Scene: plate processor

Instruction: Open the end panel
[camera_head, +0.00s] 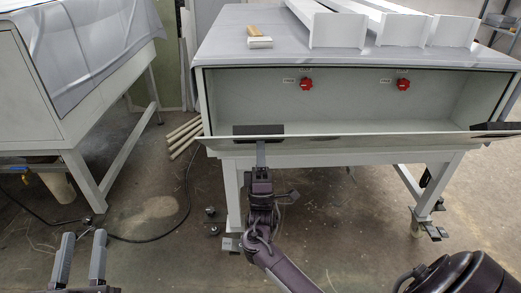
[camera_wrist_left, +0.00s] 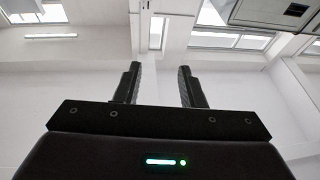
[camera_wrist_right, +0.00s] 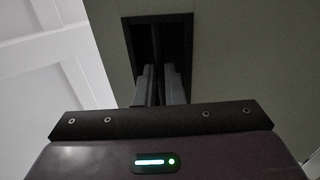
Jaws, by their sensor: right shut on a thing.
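The end panel (camera_head: 350,143) of the plate processor shows as a narrow pale strip, seen almost edge-on, with the compartment above it open to view. A dark handle recess (camera_head: 258,130) sits near its left end. My right gripper (camera_head: 261,150) is at that recess. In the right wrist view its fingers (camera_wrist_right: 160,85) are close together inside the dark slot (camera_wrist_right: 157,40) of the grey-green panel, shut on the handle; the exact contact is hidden. My left gripper (camera_head: 82,258) is open and empty at lower left, away from the panel; the left wrist view shows its fingers (camera_wrist_left: 158,85) apart.
Two red knobs (camera_head: 306,84) (camera_head: 403,84) are on the compartment's back wall. White channels (camera_head: 338,30) and a brush-like block (camera_head: 259,42) lie on top. A second table (camera_head: 30,100) stands left, with pale rods (camera_head: 183,135) between. The floor in front is mostly clear.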

